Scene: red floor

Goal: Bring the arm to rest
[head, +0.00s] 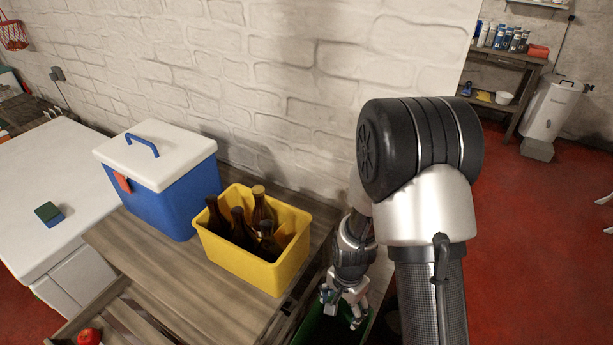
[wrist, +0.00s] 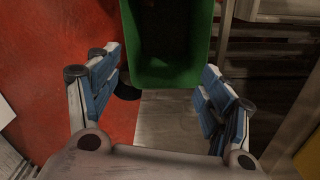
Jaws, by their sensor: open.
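My gripper (head: 344,304) hangs at the end of my arm, pointing down beside the right end of the wooden table (head: 205,268). It is over or near a green bin (head: 322,325), which is partly hidden by the gripper and cut off by the frame. In the wrist view my gripper (wrist: 158,92) has its two fingers spread wide with nothing between them. The green bin (wrist: 135,75) shows just beyond the fingertips, dark inside. My upper arm covers much of the right half of the head view.
A yellow crate (head: 235,256) with several brown bottles (head: 262,212) stands on the table, left of my gripper. A blue and white cooler (head: 175,205) is beside it. A white brick wall (head: 300,90) rises behind. Red floor (head: 550,230) is open at right.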

